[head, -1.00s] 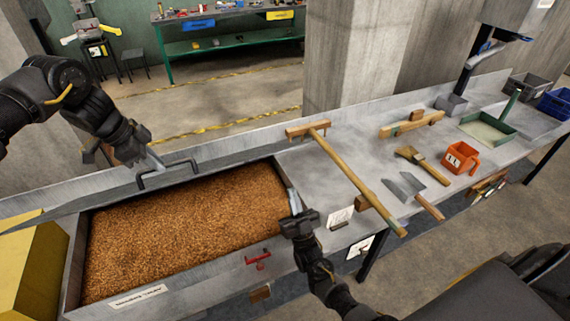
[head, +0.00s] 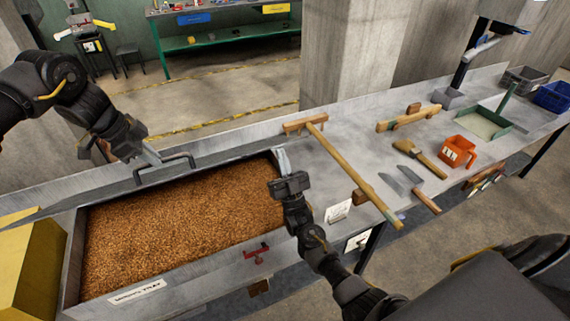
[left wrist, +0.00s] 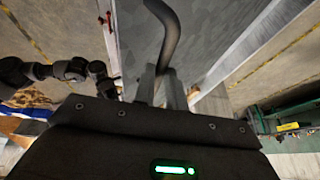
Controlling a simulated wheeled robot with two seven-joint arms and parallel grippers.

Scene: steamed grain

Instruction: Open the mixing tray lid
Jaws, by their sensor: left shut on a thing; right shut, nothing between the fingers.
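The mixing tray (head: 205,267) is filled with brown grain (head: 180,225), which is uncovered. The grey lid (head: 232,157) stands raised along the tray's back side, seen nearly edge-on. Its dark bent handle (head: 178,160) also shows in the left wrist view (left wrist: 172,35). My left gripper (head: 152,157) is shut on this handle at the back of the tray; its fingers show in the left wrist view (left wrist: 160,88). My right gripper (head: 282,162) is shut and empty near the tray's right end, apart from the handle.
A wooden T-shaped rake (head: 345,165) lies right of the tray. A brush (head: 420,158), metal-bladed tools (head: 405,182), an orange container (head: 459,152) and a green pan (head: 485,123) lie further right. A yellow box (head: 28,265) adjoins the tray's left end.

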